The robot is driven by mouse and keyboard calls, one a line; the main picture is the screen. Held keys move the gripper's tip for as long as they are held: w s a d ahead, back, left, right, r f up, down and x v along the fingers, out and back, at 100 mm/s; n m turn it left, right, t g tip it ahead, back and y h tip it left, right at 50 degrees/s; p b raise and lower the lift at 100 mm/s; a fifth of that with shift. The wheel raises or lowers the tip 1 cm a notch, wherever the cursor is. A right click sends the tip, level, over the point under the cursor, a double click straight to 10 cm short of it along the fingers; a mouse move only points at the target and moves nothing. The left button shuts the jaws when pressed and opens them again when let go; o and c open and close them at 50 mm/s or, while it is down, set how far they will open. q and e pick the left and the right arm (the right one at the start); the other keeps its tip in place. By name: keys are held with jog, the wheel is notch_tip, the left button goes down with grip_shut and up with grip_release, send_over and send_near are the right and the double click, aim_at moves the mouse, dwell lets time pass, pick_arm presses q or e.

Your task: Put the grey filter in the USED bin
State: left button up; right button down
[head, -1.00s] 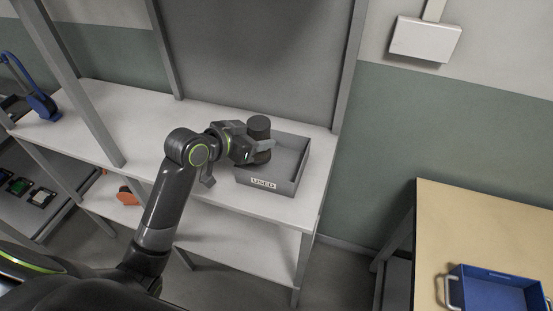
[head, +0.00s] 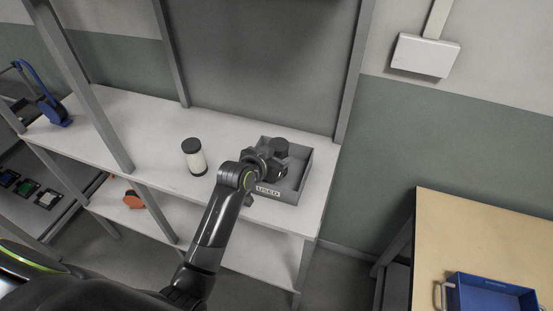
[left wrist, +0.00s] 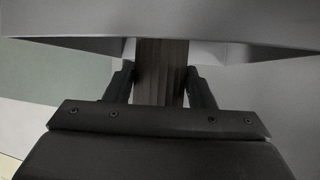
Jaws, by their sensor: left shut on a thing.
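The grey filter (head: 279,147) is a dark cylinder, held within the walls of the grey USED bin (head: 268,191) on the white shelf. My left gripper (head: 278,166) is shut on it, reaching over the bin's near left side. In the left wrist view the filter's ribbed dark side (left wrist: 162,75) shows between my two fingers, with the grey bin (left wrist: 70,50) around it. Whether the filter touches the bin floor is hidden. My right gripper is not in view.
A white filter with dark caps (head: 195,157) stands upright on the shelf (head: 145,135) left of the bin. A frame post (head: 355,75) rises behind the bin's right side. A blue tray (head: 490,283) sits on a wooden table at the lower right.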

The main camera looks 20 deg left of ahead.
pick_arm(q)
jog(key=shift+f, duration=0.8)
jog(key=shift+f, duration=0.15)
jog(key=o, duration=1.1)
jog(key=shift+c, duration=0.2)
jog(key=b+v, duration=0.1)
jog(key=v, duration=1.1)
